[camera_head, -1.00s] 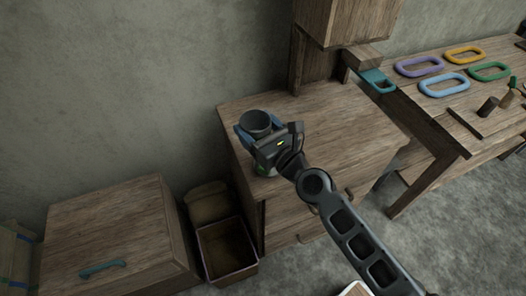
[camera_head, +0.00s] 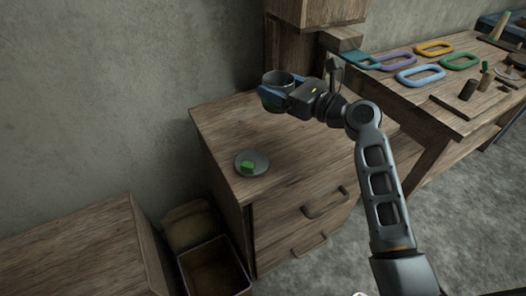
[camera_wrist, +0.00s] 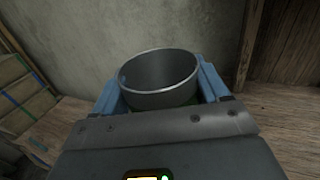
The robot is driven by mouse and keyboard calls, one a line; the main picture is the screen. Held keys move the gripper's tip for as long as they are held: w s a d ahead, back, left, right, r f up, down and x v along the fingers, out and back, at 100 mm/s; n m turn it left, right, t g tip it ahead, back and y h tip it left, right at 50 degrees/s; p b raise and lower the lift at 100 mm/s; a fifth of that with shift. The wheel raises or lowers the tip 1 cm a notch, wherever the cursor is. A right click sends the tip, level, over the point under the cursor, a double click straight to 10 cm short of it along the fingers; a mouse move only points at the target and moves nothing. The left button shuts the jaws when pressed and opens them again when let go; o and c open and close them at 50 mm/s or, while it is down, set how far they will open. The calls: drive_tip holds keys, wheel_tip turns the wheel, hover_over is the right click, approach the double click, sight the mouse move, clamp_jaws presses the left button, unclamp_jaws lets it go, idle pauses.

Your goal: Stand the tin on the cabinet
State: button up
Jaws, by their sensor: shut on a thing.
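The tin (camera_head: 279,77) is a dark grey open-topped cylinder, roughly upright. My gripper (camera_head: 275,95) is shut on it, with one blue finger on each side. In the wrist view the tin (camera_wrist: 160,75) fills the middle between the fingers, its mouth up and its base hidden. The tin appears raised over the back part of the wooden cabinet (camera_head: 300,150), which has drawers in front. I cannot tell the gap beneath it.
A round grey dish (camera_head: 261,158) with a green piece (camera_head: 247,166) lies on the cabinet's near left top. A wooden post (camera_head: 290,55) stands behind. A workbench with coloured rings (camera_head: 420,75) is at right. An open box (camera_head: 215,268) is on the floor at left.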

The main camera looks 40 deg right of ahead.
drive_tip(key=shift+s+d+f, duration=0.1)
drive_tip(key=shift+s+d, duration=0.15)
drive_tip(key=shift+d, duration=0.2)
drive_tip(key=shift+s+d+f+b, duration=0.1)
drive_tip(key=shift+f+b, duration=0.2)
drive_tip(key=shift+f, duration=0.05)
wheel_tip(320, 180, down, 9)
drive_tip(key=b, duration=0.2)
drive_tip(key=shift+b, duration=0.35)
drive_tip(key=shift+f, duration=0.15)
drive_tip(key=o, duration=1.1)
drive_tip(key=shift+s, duration=0.15)
drive_tip(key=s, duration=0.4)
drive_tip(key=s+d, duration=0.1)
drive_tip(key=s, duration=0.6)
drive_tip(key=shift+s+d+p, duration=0.2)
drive_tip(key=shift+s+p, duration=0.1)
drive_tip(key=shift+s, duration=0.05)
